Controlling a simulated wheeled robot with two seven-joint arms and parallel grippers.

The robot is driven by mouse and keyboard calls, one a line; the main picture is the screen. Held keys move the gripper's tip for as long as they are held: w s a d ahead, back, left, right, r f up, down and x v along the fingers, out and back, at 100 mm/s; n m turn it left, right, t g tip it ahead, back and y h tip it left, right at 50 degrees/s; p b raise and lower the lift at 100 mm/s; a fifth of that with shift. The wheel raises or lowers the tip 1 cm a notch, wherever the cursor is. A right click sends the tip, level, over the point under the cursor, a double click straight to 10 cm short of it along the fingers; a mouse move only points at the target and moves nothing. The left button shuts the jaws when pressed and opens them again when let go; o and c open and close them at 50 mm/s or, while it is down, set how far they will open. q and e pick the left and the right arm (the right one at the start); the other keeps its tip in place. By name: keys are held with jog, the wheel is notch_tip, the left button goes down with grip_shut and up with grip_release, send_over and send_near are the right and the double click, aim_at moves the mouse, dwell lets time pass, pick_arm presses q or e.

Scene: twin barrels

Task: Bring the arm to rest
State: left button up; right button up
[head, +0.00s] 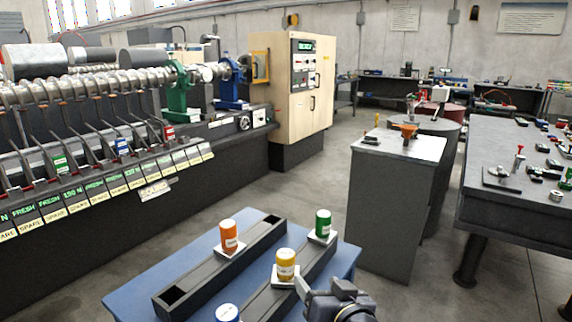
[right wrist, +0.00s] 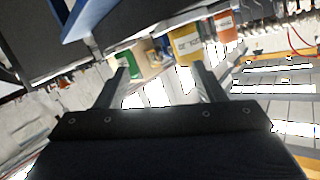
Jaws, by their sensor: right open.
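My right gripper (head: 318,292) is at the bottom of the head view, just right of and close to the yellow barrel (head: 286,264). In the right wrist view its two fingers stand apart with nothing gripped between them (right wrist: 164,84). The yellow barrel (right wrist: 187,45) and the green barrel (right wrist: 124,66) show beyond the fingertips there. I cannot tell whether a finger touches the yellow barrel. My left gripper is out of view.
A blue table (head: 190,255) carries two dark troughs (head: 205,280) with an orange barrel (head: 228,236), a green barrel (head: 323,223) and a partly cut-off blue-and-white barrel (head: 227,313). A grey cabinet (head: 385,215) and a dark workbench (head: 500,205) stand to the right. Open floor lies between.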

jog(key=s+d+f+m+g, duration=0.1)
jog(key=s+d+f+g, duration=0.15)
jog(key=s+d, duration=0.4)
jog(key=s+d+f+g+p, duration=0.1)
jog(key=s+d+f+g, duration=0.15)
jog(key=s, duration=0.65)
jog(key=s+d+f+m+g, duration=0.1)
jog(key=s+d+f+g, duration=0.15)
jog(key=s+d, duration=0.4)
notch_tip(320, 180, up, 13)
jog(key=s+a+g+p, duration=0.1)
jog(key=p, duration=1.1)
jog(key=shift+s+a+h, duration=0.25)
jog(key=shift+a+h, duration=0.05)
jog(key=shift+h, duration=0.1)
